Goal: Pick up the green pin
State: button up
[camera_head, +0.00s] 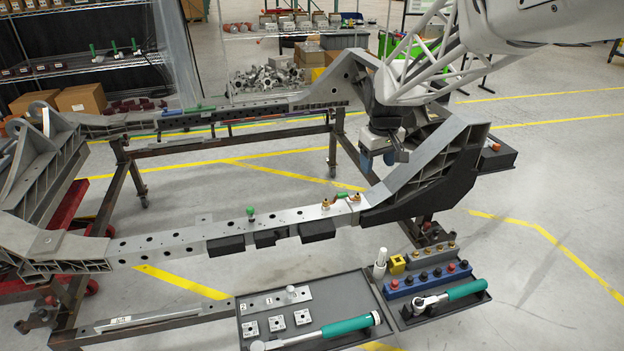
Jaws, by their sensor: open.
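My gripper (378,162) hangs from my arm above and to the right of the pin, beside the raised right end of the chassis. It is open and apart from the pin. Nothing shows between its fingers, though they are small and dark in this view.
A copper-coloured part with a green piece (341,197) sits on the rail right of the pin. Trays with plates (360,276), a socket rack (428,279) and green-handled wrenches (466,290) stand in front. Shelves (80,65) stand behind. Space above the pin looks clear.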

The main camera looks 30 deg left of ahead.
jog(key=w+a+f+n, duration=0.2)
jog(key=a+f, duration=0.3)
jog(key=a, duration=0.6)
jog(key=n, duration=0.5)
send_over(251, 215)
jog(key=w, duration=0.2)
jog(key=shift+g, duration=0.4)
jog(key=f, duration=1.9)
jog(key=shift+s+a+f, duration=0.2)
jog(key=shift+a+f, duration=0.1)
jog(key=shift+a, duration=0.1)
jog(key=shift+f, duration=1.3)
jog(key=shift+f, duration=0.1)
jog(key=shift+s+a+f, duration=0.1)
jog(key=shift+s+f, duration=0.05)
jog(key=shift+f, duration=1.15)
jog(key=shift+s+a+f, duration=0.1)
jog(key=shift+f, duration=1.15)
